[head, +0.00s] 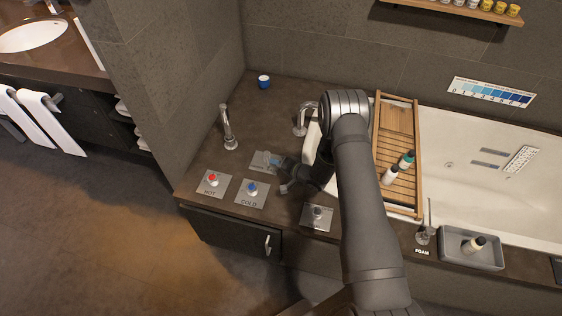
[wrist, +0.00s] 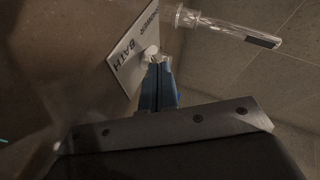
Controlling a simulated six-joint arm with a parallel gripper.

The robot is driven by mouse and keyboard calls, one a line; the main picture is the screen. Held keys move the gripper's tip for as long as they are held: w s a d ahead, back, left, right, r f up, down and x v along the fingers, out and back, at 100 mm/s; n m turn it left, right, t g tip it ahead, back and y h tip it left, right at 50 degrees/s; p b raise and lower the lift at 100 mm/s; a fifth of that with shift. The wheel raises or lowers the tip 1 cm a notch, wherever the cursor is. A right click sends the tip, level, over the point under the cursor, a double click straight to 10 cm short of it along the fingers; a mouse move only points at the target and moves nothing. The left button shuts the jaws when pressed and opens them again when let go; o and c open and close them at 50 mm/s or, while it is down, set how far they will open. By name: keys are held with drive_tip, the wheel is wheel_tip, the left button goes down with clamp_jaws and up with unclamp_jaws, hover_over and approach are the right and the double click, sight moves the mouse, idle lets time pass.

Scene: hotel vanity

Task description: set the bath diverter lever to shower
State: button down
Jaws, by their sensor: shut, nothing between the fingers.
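The diverter plate (wrist: 124,66) shows in the wrist view with BATH and SHOWER printed on it. The pale, rounded end of the lever (wrist: 151,51) is at the plate's edge, just beyond my fingertips. Most of the lever is hidden, so I cannot tell which word it points to. In the head view a grey plate (head: 259,166), apparently the same one, lies on the counter left of my arm. My gripper (head: 276,162) is shut and empty, its blue tips over that plate's right side. In the wrist view my gripper (wrist: 158,66) is very close to the lever; contact is unclear.
HOT (head: 212,184) and COLD (head: 253,194) knobs are at the front left. Another knob plate (head: 317,217) is at the counter's front edge. A tall tap (head: 228,128) and a curved spout (head: 302,118) stand behind. A wooden bath tray (head: 395,195) lies right of my arm.

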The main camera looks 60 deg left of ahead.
drive_tip(key=shift+s+m+t+y, duration=0.3)
drive_tip(key=shift+s+m+t, duration=0.1)
drive_tip(key=shift+m+t, duration=0.25)
idle(0.3)
drive_tip(key=shift+s+m+t, duration=0.5)
drive_tip(key=shift+m+t, duration=0.15)
drive_tip(key=shift+t, duration=0.2)
drive_tip(key=m+t, duration=0.1)
drive_tip(key=s+m+t, duration=0.1)
drive_tip(key=t, duration=0.1)
drive_tip(key=s+m+t, duration=0.1)
drive_tip(key=shift+a+m, duration=0.3)
drive_tip(key=shift+s+a, duration=0.65)
drive_tip(key=shift+s, duration=0.2)
drive_tip(key=shift+s+a, duration=0.15)
drive_tip(key=shift+s, duration=0.1)
